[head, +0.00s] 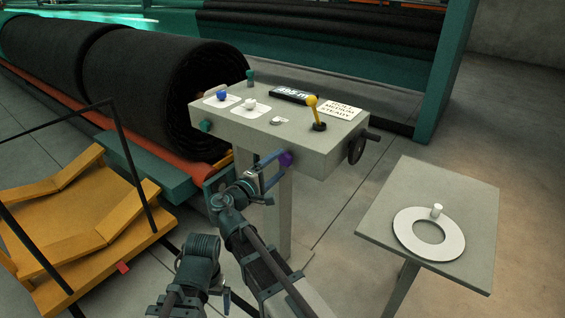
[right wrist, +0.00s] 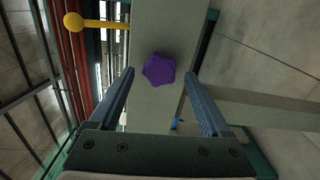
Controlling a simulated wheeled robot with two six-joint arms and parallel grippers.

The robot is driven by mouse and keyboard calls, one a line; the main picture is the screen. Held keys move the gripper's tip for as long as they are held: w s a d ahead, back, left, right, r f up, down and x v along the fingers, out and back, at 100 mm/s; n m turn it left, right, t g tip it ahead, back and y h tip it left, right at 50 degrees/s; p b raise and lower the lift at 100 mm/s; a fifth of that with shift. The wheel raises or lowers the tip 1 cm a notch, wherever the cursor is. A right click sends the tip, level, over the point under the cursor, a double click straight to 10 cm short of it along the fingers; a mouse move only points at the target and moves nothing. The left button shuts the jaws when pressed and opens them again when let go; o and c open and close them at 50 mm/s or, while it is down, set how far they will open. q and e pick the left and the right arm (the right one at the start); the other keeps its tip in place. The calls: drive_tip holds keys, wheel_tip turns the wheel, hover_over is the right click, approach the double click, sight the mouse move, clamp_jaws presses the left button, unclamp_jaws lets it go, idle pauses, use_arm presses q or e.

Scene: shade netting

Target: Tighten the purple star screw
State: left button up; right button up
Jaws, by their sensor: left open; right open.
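The purple star screw (head: 286,158) sits on the near face of the grey control box (head: 322,150). In the right wrist view the purple star screw (right wrist: 158,70) shows its whole knob, between the fingertips with room on both sides. My right gripper (head: 273,166) is open, close in front of the screw; it is empty, and its fingers (right wrist: 160,76) frame the knob in the right wrist view. I cannot tell whether they reach around it. My left gripper (head: 226,300) is low at the bottom of the head view, open, away from the box, with little of its fingers showing.
The box top carries a yellow lever (head: 313,108), a blue knob (head: 222,94) and a white knob (head: 250,103). A black handwheel (head: 360,147) is on its right side. A grey table (head: 458,210) with a white ring (head: 408,236) stands right; an orange cart (head: 75,240) stands left.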

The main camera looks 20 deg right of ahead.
drive_tip(key=shift+w+d, duration=0.1)
drive_tip(key=shift+x, duration=1.25)
clamp_jaws()
drive_tip(key=shift+m, duration=0.4)
unclamp_jaws()
drive_tip(key=shift+v, duration=2.6)
